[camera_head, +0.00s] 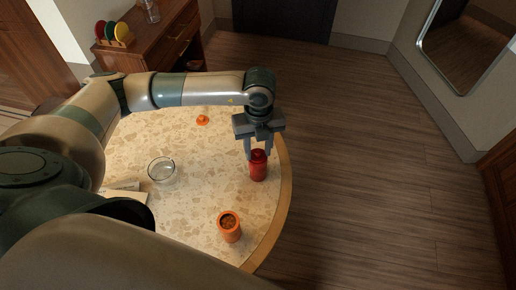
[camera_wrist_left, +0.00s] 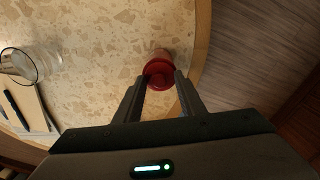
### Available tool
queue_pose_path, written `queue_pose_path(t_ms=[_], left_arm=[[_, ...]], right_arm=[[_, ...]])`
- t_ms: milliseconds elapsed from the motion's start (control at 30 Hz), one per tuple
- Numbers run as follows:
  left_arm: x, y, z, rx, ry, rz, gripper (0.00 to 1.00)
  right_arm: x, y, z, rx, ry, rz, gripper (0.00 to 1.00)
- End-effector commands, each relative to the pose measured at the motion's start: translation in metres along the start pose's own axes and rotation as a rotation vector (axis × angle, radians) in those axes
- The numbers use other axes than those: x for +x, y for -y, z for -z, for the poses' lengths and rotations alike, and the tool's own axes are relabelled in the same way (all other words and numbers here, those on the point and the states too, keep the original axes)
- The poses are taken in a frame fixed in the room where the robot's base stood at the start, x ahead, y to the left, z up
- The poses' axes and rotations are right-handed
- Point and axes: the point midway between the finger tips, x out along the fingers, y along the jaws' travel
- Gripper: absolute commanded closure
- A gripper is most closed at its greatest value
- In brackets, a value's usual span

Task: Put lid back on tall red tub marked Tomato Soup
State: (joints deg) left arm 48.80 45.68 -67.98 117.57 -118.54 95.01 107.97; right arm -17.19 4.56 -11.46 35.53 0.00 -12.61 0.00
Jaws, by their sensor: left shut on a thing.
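The tall red tub (camera_head: 258,172) stands upright near the right edge of the round table; its label cannot be read. My left gripper (camera_head: 259,152) is right above it, pointing down, its fingers shut on a red lid (camera_wrist_left: 159,81). In the left wrist view the lid sits between the left fingertips (camera_wrist_left: 160,80), over the mouth of the red tub (camera_wrist_left: 158,62). The lid is at the tub's top, but I cannot tell whether it is fully seated. The tub's inside is hidden. My right gripper is not in view.
An open orange tub (camera_head: 229,233) with brown contents stands nearer the front edge. An orange lid (camera_head: 202,120) lies farther back. A wooden cabinet (camera_head: 150,42) stands behind.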

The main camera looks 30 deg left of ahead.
Motion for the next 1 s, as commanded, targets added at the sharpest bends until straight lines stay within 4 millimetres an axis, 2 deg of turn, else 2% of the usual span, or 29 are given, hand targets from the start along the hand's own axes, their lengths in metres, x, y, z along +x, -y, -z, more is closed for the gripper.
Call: queue_pose_path(t_ms=[200,233,300,333,533,600,633,1000], left_arm=[[-0.0001,0.0001,0.0000,0.000,0.000,0.000,0.84],[-0.0001,0.0001,0.0000,0.000,0.000,0.000,0.61],[-0.0001,0.0001,0.0000,0.000,0.000,0.000,0.45],[-0.0001,0.0001,0.0000,0.000,0.000,0.000,0.42],[-0.0001,0.0001,-0.0001,0.000,0.000,0.000,0.42],[-0.0001,0.0001,0.0000,0.000,0.000,0.000,0.25],[-0.0001,0.0001,0.0000,0.000,0.000,0.000,0.23],[-0.0020,0.0001,-0.0001,0.000,0.000,0.000,0.23]], right_arm=[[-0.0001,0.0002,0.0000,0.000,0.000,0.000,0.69],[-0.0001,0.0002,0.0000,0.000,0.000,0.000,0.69],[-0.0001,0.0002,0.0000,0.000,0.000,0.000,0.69],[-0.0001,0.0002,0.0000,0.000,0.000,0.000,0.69],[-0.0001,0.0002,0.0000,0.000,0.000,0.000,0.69],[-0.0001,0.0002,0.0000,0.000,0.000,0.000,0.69],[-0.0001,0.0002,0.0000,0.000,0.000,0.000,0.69],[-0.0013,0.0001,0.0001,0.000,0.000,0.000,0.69]])
